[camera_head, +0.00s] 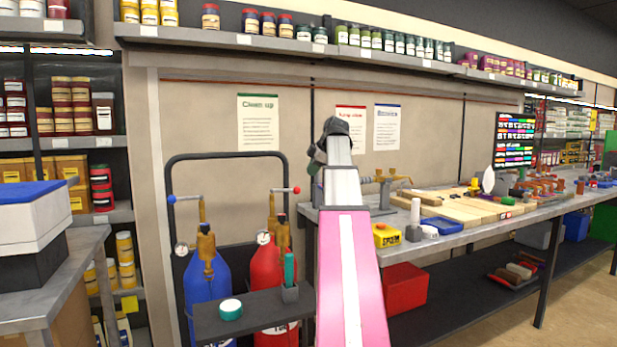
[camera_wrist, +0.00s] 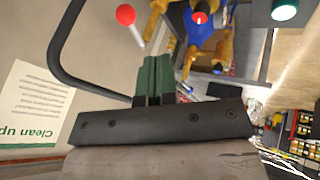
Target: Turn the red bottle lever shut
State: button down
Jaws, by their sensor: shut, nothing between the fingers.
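The red bottle (camera_head: 268,275) stands in a rack at the lower centre-left of the head view, with brass fittings on top. Its lever has a red ball knob (camera_head: 297,190) and points right. The red knob (camera_wrist: 125,14) with its pale rod also shows at the top of the wrist view, left of the fingertips and apart from them. My gripper (camera_head: 317,160) is raised to the right of the knob, partly hidden behind my arm. In the wrist view its green fingers (camera_wrist: 155,62) are together and empty.
A blue bottle (camera_head: 207,287) with a blue-knobbed lever (camera_head: 171,198) stands left of the red one. A dark rack frame (camera_head: 228,155) arches behind both. A small shelf (camera_head: 252,312) with a teal-topped roll (camera_head: 231,308) is in front. A cluttered workbench (camera_head: 460,236) extends right.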

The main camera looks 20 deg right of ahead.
aim_at(287, 191)
jog(key=w+a+f, duration=0.1)
jog(key=w+f, duration=0.7)
jog(key=shift+a, duration=0.2)
jog(key=shift+w, duration=0.15)
jog(key=w+d, duration=0.1)
jog(key=w, duration=0.1)
jog(key=w+d, duration=0.1)
jog(key=w, duration=0.1)
jog(key=shift+d, duration=0.15)
